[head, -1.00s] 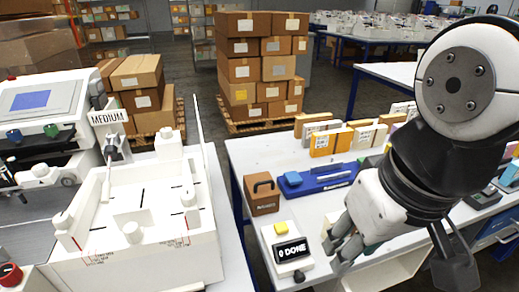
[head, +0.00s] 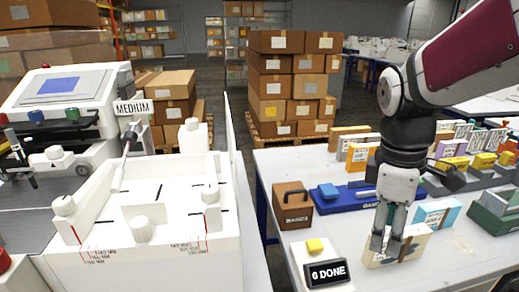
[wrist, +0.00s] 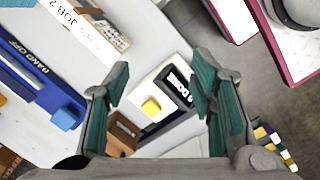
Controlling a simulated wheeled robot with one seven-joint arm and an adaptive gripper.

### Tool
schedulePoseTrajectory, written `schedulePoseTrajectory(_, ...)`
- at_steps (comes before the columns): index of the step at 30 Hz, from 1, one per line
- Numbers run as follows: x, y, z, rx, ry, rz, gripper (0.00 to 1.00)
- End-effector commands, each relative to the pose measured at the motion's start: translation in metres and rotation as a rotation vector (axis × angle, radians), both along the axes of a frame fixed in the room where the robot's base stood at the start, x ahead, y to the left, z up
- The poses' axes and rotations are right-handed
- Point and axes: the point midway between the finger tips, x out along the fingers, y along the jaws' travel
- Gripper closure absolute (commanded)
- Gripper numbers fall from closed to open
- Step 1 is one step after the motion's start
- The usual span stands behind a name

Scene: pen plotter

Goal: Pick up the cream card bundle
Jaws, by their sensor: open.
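The cream card bundle (head: 412,246) stands on the white table in the head view, with a brown band around it. My gripper (head: 387,246) points down in front of it and hides part of its left side. In the wrist view the bundle, marked JOB 2 (wrist: 85,32), lies at the upper left, outside the jaws. My gripper (wrist: 160,85) is open there, with its green-padded fingers wide apart and nothing held. The head view does not show clearly whether a finger touches the bundle.
A counter reading 0 DONE (head: 328,272) with a yellow button stands left of the bundle. A brown BANDS box (head: 293,207) and a blue banding tool (head: 350,199) are behind. A light blue bundle (head: 437,213) stands close behind the cream one. The white plotter (head: 150,260) is at left.

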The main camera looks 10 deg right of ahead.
Motion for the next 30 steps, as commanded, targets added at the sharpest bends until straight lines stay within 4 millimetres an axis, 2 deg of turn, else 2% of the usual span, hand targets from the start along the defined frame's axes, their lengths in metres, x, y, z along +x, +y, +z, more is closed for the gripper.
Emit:
schedulePoseTrajectory(1,0.010,-0.015,0.003,0.012,0.023,0.072,0.50)
schedulePoseTrajectory(6,0.043,-0.061,0.003,0.058,0.053,0.372,0.50)
schedulePoseTrajectory(13,0.065,-0.108,-0.005,0.108,0.035,0.657,0.50)
schedulePoseTrajectory(20,0.071,-0.121,-0.021,0.120,0.021,0.748,0.50)
schedulePoseTrajectory(30,0.072,-0.120,-0.082,0.120,0.022,0.749,0.50)
